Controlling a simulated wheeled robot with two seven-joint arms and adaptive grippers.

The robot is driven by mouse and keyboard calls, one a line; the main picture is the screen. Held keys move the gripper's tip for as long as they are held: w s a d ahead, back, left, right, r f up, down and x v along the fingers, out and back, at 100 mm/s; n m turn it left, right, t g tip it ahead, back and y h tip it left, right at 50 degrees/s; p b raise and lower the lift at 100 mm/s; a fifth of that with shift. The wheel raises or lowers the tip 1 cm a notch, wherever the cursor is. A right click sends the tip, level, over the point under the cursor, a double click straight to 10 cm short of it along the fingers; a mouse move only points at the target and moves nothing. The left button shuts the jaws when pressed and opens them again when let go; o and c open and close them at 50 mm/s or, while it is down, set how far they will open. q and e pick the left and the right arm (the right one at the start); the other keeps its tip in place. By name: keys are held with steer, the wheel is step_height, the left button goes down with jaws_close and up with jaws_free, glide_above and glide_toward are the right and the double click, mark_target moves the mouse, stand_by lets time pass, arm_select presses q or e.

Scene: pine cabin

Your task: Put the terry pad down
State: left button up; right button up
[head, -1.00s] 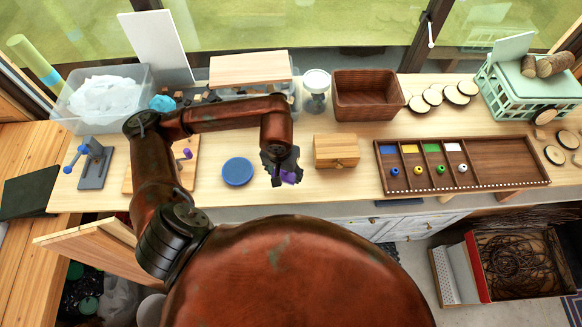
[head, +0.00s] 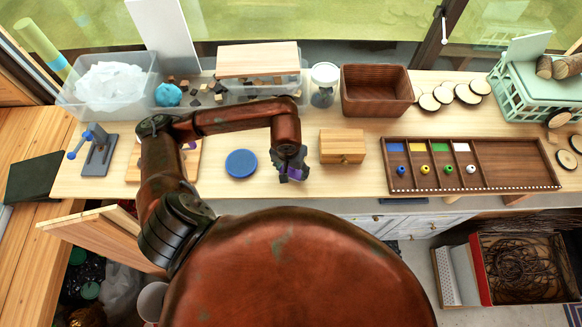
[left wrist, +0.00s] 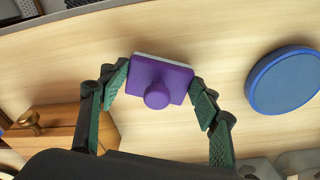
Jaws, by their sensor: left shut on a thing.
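The terry pad (left wrist: 162,78) is a purple square block with a round knob and a pale layer along its far edge. It sits between the fingertips of my left gripper (left wrist: 160,88), which is shut on it. In the head view my left gripper (head: 289,170) hangs near the table's front edge, between a blue disc and a small wooden box. Only a bit of the purple pad (head: 295,173) shows there. I cannot tell whether its underside touches the table. My right gripper is not in view.
The blue round disc (head: 241,163) lies left of the gripper; the wooden drawer box (head: 342,146) stands right. A compartment tray (head: 515,168) is further right, and a blue-handled clamp stand (head: 97,152) far left. Bare wood (head: 275,130) lies behind the gripper.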

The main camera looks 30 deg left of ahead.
arm_select(q)
steer(key=o, duration=1.1)
steer(key=shift+r+p, duration=0.35)
steer(key=shift+p, duration=0.15)
steer(key=r+b, duration=0.1)
steer(key=r, duration=0.3)
steer(key=s+r+b, duration=0.1)
steer(key=r, duration=0.2)
steer(key=r+b, duration=0.1)
steer(key=r, duration=0.3)
steer(key=shift+s+d+r, duration=0.1)
steer(key=shift+s+r, duration=0.15)
steer(key=shift+r, duration=0.05)
